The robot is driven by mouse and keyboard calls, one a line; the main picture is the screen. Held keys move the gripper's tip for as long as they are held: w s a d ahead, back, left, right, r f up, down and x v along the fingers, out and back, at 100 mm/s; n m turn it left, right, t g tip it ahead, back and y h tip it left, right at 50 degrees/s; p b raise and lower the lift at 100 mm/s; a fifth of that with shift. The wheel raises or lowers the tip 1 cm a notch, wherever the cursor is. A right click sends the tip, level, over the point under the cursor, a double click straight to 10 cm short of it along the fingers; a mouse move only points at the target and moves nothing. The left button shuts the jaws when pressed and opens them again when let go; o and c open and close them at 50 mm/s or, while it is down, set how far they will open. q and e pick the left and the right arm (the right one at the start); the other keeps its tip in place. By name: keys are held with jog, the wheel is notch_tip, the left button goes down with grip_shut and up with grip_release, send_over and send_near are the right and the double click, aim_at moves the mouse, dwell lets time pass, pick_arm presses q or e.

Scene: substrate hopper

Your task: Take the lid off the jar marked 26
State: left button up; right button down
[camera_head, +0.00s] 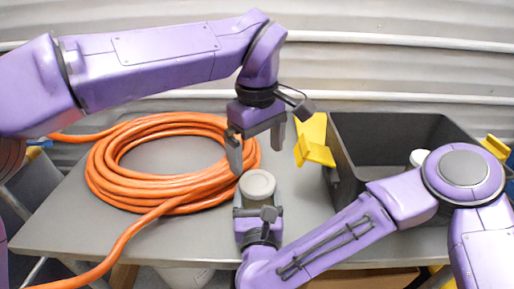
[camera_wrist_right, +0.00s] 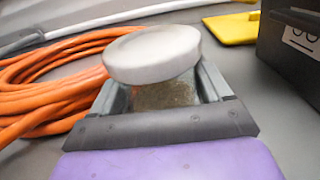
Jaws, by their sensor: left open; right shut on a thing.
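A jar with a round whitish lid (camera_head: 257,184) stands near the front middle of the table. In the right wrist view the lid (camera_wrist_right: 152,53) sits on the jar, whose body (camera_wrist_right: 165,94) looks brownish. No number shows on the jar, so I cannot tell whether it is 26. My right gripper (camera_head: 258,208) is shut on the jar, a finger on each side below the lid. My left gripper (camera_head: 258,160) is open and empty, its fingers pointing down just above and behind the lid.
A coil of orange hose (camera_head: 165,205) lies on the grey table (camera_head: 60,225) at the left. A dark bin (camera_head: 350,190) stands at the right, with a white round thing (camera_head: 419,158) at it, partly hidden by my right arm. A yellow piece (camera_head: 314,143) is beside the bin.

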aim_at(257, 181)
pick_arm(q)
jog(key=m, duration=0.8)
jog(key=shift+f+m, duration=0.15)
jog(key=shift+m, duration=0.15)
notch_tip(257, 181, down, 8)
jog(key=shift+r, duration=0.15)
jog(key=c, duration=1)
jog(key=n, duration=0.6)
jog(key=shift+n, duration=0.4)
jog(key=shift+c, duration=0.3)
jog(key=n, duration=1.5)
jog(key=shift+r, duration=0.1)
jog(key=n, duration=0.9)
jog(key=shift+n, duration=0.4)
jog(key=n, duration=2.2)
jog(key=shift+r, duration=0.1)
